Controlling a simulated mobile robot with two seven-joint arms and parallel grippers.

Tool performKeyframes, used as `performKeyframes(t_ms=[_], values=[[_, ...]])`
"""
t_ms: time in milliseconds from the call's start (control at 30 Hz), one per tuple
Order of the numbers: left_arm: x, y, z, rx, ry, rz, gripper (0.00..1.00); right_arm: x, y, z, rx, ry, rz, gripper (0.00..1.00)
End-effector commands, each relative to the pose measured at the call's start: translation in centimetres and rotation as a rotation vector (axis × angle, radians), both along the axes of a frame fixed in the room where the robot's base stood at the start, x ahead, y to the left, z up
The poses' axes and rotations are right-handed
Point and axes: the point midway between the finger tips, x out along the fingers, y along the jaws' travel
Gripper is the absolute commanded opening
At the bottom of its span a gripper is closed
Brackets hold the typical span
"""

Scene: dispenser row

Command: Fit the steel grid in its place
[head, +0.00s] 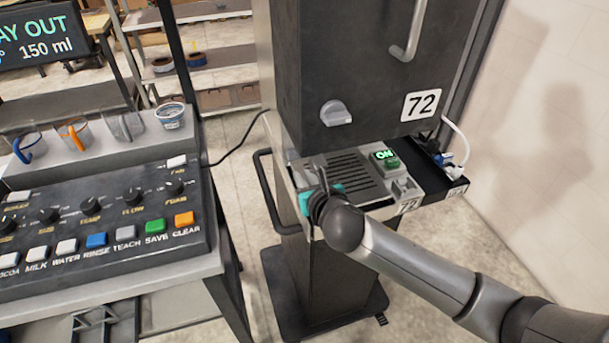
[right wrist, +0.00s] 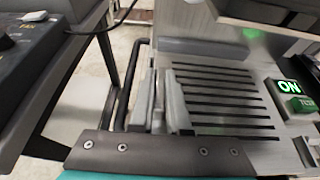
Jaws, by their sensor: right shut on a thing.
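In the right wrist view the two pale fingers (right wrist: 161,100) are closed at this edge, and I take the grid to be held there. The recess under the grid is hidden, so I cannot tell whether it sits flush. My left gripper is out of view.
A green lit ON switch (head: 385,157) is just right of the grid. The cabinet with its knob (head: 336,113) overhangs behind. A button console (head: 100,225) stands left, across a floor gap. A black side handle (head: 262,190) and a cable are near.

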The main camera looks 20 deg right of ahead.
Motion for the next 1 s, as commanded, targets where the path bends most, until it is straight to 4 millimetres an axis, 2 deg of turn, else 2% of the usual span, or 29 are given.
performKeyframes(t_ms=[567,1000], values=[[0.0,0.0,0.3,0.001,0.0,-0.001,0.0,0.0,-0.1,0.0,-0.003,-0.002,0.0,0.0],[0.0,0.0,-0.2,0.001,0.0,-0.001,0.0,0.0,0.0,-1.0,-0.003,-0.001,0.0,0.0]])
